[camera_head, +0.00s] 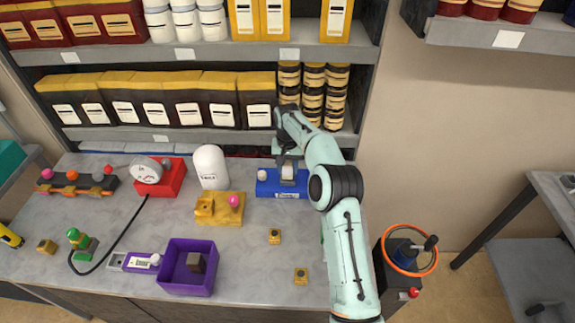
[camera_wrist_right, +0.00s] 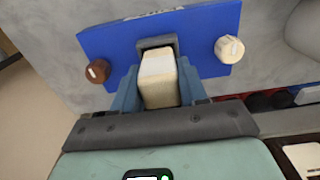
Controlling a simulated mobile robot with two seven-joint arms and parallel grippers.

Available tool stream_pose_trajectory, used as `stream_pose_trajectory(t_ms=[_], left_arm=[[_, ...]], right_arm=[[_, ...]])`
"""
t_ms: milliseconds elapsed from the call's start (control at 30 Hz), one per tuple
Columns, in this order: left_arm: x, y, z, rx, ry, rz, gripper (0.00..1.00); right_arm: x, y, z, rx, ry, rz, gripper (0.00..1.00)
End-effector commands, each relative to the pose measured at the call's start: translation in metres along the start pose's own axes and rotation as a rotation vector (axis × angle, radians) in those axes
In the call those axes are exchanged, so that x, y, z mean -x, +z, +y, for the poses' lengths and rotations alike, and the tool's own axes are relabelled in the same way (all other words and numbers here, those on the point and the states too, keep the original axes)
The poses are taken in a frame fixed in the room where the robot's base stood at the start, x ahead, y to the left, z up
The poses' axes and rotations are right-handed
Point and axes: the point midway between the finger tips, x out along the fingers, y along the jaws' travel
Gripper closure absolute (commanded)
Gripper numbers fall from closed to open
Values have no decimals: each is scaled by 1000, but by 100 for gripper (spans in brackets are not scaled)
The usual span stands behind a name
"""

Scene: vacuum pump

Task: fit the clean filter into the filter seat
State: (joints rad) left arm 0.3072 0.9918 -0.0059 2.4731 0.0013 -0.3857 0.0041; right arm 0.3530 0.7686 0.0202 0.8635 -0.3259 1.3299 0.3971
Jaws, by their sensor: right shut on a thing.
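The clean filter (camera_wrist_right: 160,82), a cream block with rounded edges, is between the blue fingers of my right gripper (camera_wrist_right: 158,86) in the right wrist view. The gripper is shut on it. It is at the dark grey bracket (camera_wrist_right: 156,43) of the blue unit (camera_wrist_right: 200,22), which looks like the filter seat. I cannot tell how deep the filter sits. In the head view the blue unit (camera_head: 272,188) stands at the back right of the bench, with my right gripper (camera_head: 288,170) over it. My left gripper is not in view.
A purple bin (camera_head: 187,283) holds a dark brown block (camera_head: 196,262). A yellow fixture (camera_head: 219,209), a white bottle (camera_head: 210,166) and a red gauge unit (camera_head: 167,177) stand left of the blue unit. Small yellow blocks (camera_head: 274,237) lie in front. Stocked shelves rise behind.

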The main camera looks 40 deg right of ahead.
Motion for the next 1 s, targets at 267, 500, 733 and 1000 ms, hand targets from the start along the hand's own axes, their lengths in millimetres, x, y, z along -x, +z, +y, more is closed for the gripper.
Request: stream_pose_trajectory(t_ms=[267, 500, 733, 1000], left_arm=[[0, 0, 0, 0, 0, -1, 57], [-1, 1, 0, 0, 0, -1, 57], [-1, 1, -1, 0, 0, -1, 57], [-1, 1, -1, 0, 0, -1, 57]], right_arm=[[-8, 0, 0, 0, 0, 0, 94], [-14, 0, 0, 0, 1, 0, 94], [-16, 0, 0, 0, 0, 1, 32], [-16, 0, 0, 0, 0, 0, 28]])
